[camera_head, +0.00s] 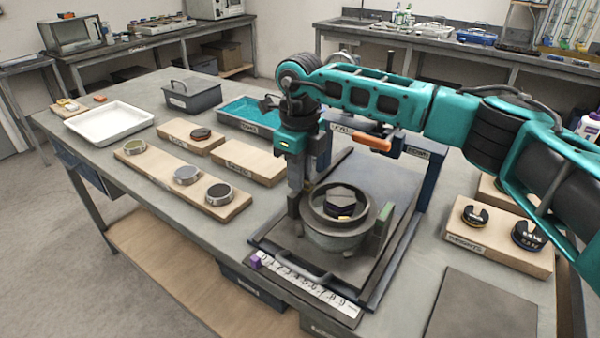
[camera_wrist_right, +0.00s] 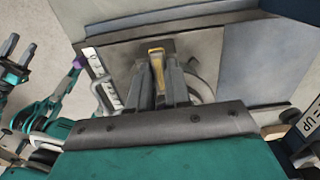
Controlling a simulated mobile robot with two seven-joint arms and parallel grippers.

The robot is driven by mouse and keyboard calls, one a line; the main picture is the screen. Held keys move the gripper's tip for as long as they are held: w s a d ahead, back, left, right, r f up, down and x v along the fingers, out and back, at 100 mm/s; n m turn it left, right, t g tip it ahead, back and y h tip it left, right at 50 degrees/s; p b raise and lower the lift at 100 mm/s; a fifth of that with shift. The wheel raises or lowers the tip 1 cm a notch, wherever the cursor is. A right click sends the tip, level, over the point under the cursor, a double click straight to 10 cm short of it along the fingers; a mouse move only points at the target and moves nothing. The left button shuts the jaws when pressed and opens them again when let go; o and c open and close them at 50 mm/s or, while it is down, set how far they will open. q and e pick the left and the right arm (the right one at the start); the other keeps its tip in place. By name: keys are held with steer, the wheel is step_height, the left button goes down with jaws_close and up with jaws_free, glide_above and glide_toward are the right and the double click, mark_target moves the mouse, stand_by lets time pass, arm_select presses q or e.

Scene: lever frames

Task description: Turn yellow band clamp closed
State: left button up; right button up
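In the head view a round grey vessel (camera_head: 340,236) with a raised rim stands on a dark tray-like base. My right gripper (camera_head: 298,212) points down at the vessel's left side. In the right wrist view the yellow lever of the band clamp (camera_wrist_right: 157,62) sits between the fingertips of my right gripper (camera_wrist_right: 159,80). The fingers are close together on it, and they hide its lower part. In the head view the clamp is mostly hidden by the gripper. My left gripper (camera_wrist_right: 15,48) shows only at the left edge of the wrist view, its two dark fingers apart and empty.
A dark blue frame (camera_head: 428,180) with an orange handle (camera_head: 373,142) stands behind the vessel. A numbered scale strip (camera_head: 305,284) lies along the base's front. A wooden block with weights (camera_head: 490,240) is to the right. Wooden boards with discs (camera_head: 180,180) and a white tray (camera_head: 110,122) lie left.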

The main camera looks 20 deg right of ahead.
steer(key=shift+o, duration=0.7)
step_height(320, 180, up, 13)
steer(key=shift+s+f, duration=0.1)
stand_by(0.4)
